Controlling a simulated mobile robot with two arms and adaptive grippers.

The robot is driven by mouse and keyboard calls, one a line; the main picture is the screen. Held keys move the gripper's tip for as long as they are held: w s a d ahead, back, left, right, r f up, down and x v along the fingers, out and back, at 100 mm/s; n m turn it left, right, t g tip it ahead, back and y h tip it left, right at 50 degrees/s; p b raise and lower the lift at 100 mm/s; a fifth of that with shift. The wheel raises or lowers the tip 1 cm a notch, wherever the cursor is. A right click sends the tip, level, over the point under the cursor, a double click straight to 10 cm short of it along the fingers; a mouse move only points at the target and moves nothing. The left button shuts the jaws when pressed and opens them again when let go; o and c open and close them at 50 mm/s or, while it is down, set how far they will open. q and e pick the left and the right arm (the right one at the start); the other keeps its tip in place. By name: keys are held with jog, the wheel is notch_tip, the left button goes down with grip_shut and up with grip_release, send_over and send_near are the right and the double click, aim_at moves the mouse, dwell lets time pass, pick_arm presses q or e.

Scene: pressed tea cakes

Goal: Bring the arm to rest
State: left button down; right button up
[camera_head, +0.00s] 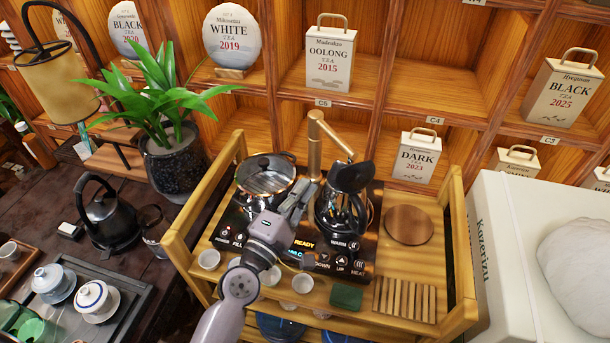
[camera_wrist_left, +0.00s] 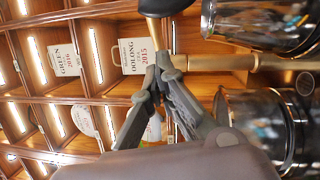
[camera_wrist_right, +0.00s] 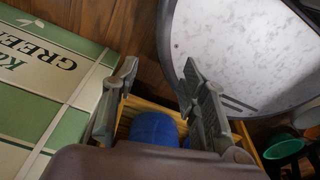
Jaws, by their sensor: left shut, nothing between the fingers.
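My left gripper (camera_head: 302,196) reaches over the tea cart (camera_head: 455,245), between the lidded glass pot (camera_head: 266,175) and the black-topped glass kettle (camera_head: 347,200). In the left wrist view its fingertips (camera_wrist_left: 165,68) meet with nothing between them. A gold spout tube (camera_wrist_left: 235,62) and glass vessels (camera_wrist_left: 262,112) show close to the right of the fingers there. My right gripper (camera_wrist_right: 160,70) shows only in the right wrist view. Its fingers stand apart and look empty. A blue rounded thing (camera_wrist_right: 154,129) lies behind them, by the wooden rail.
The cart top also carries small white cups (camera_head: 303,284), a dark green block (camera_head: 346,297), a slatted wooden rack (camera_head: 405,299) and a round wooden board (camera_head: 409,225). A black kettle (camera_head: 104,215) and potted plant (camera_head: 173,160) stand left. A white box (camera_head: 500,260) stands right.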

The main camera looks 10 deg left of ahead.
pick_arm(q)
jog(key=s+f+m+g, duration=0.3)
jog(key=s+m, duration=0.1)
jog(key=s+d+f+m+g, duration=0.1)
jog(key=s+f+m+g, duration=0.2)
jog(key=s+f+m, duration=0.1)
jog(key=s+f+m+g+h, duration=0.1)
jog(key=s+f+m+g, duration=0.2)
jog(key=s+f+m, duration=0.1)
jog(key=shift+s+d+f+m, duration=0.15)
jog(key=shift+s+d+m, duration=0.25)
jog(key=shift+s+m, duration=0.45)
jog(key=s+a+f+m+g+y, duration=0.5)
jog(key=s+a+f+g+y, duration=0.1)
jog(key=s+a, duration=0.6)
notch_tip(320, 180, down, 28)
jog(key=s+g, duration=0.2)
jog(key=s+a+f, duration=0.2)
jog(key=s+f, duration=1.2)
jog(key=s, duration=0.2)
jog(key=shift+a+f+g, duration=0.2)
jog(key=shift+g, duration=0.2)
pick_arm(e)
jog(key=shift+s+f, duration=0.15)
jog(key=shift+f, duration=0.05)
